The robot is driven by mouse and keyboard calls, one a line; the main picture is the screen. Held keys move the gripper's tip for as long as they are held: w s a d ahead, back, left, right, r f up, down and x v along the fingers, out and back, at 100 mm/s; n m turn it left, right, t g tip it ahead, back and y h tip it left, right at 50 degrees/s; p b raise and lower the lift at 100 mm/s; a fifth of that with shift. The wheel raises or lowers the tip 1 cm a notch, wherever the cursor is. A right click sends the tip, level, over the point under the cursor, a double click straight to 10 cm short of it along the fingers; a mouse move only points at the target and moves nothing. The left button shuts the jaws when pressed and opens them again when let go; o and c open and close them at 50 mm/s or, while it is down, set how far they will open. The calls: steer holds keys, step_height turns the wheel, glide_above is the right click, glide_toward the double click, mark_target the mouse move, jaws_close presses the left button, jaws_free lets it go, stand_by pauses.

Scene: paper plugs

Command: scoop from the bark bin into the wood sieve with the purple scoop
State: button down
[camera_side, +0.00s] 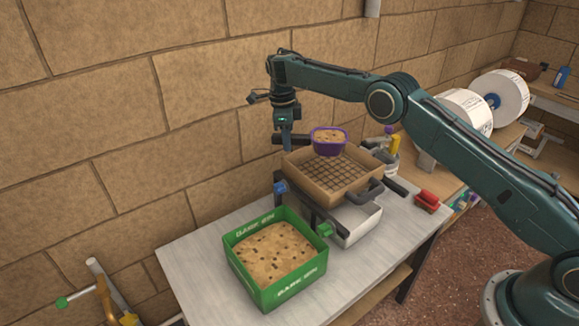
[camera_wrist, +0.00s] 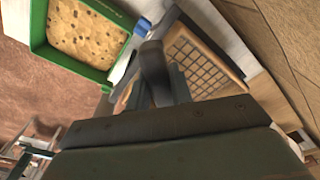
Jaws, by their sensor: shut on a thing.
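The purple scoop (camera_side: 329,148) is in the air above the wood sieve (camera_side: 345,187). It looks level and heaped with tan bark material. My gripper (camera_side: 287,142) is shut on the scoop's dark handle, left of the scoop's bowl. The sieve is a wooden frame with a grid mesh, and the visible mesh looks bare. It also shows in the wrist view (camera_wrist: 205,68), partly hidden by my gripper (camera_wrist: 160,85). The green bark bin (camera_side: 298,287) stands at the table's front left, holding tan bark with dark bits. It shows at upper left in the wrist view (camera_wrist: 40,22).
The sieve rests on a stand over a light tray (camera_side: 357,228) on the grey table (camera_side: 190,270). A red object (camera_side: 428,199) and a cup with yellow-handled tools (camera_side: 393,148) are to the right. A block wall stands close behind.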

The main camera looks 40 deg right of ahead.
steer(key=shift+f, duration=0.1)
steer(key=shift+s+d+f+t+y, duration=0.1)
steer(key=shift+f+t+y, duration=0.15)
steer(key=shift+f, duration=0.2)
steer(key=shift+s+d+f+t+y, duration=0.1)
steer(key=shift+f+t+y, duration=0.05)
steer(key=shift+f+y, duration=0.25)
steer(key=shift+s+d+r+t+y, duration=0.15)
steer(key=shift+r+t+y, duration=0.45)
steer(key=shift+r, duration=0.5)
steer(key=shift+d+r+t+y, duration=0.1)
steer(key=shift+r+t+y, duration=0.5)
steer(key=shift+r, duration=0.5)
steer(key=shift+s+d+r+t+y, duration=0.4)
steer(key=shift+d+r+t+y, duration=0.2)
steer(key=shift+r, duration=0.35)
steer(key=shift+s+d+r+t+y, duration=0.45)
steer(key=shift+r+y, duration=0.25)
steer(key=shift+r, duration=0.3)
steer(key=shift+s+d+r+t+y, duration=0.4)
steer(key=shift+r+t+y, duration=0.2)
steer(key=shift+r, duration=0.35)
steer(key=s+d+r+t+y, duration=0.4)
steer(key=s+d+y, duration=0.1)
steer(key=d, duration=0.1)
steer(key=shift+s+d+r, duration=0.15)
steer(key=shift+s+d, duration=0.05)
steer(key=shift+d, duration=0.1)
steer(key=shift+y, duration=0.25)
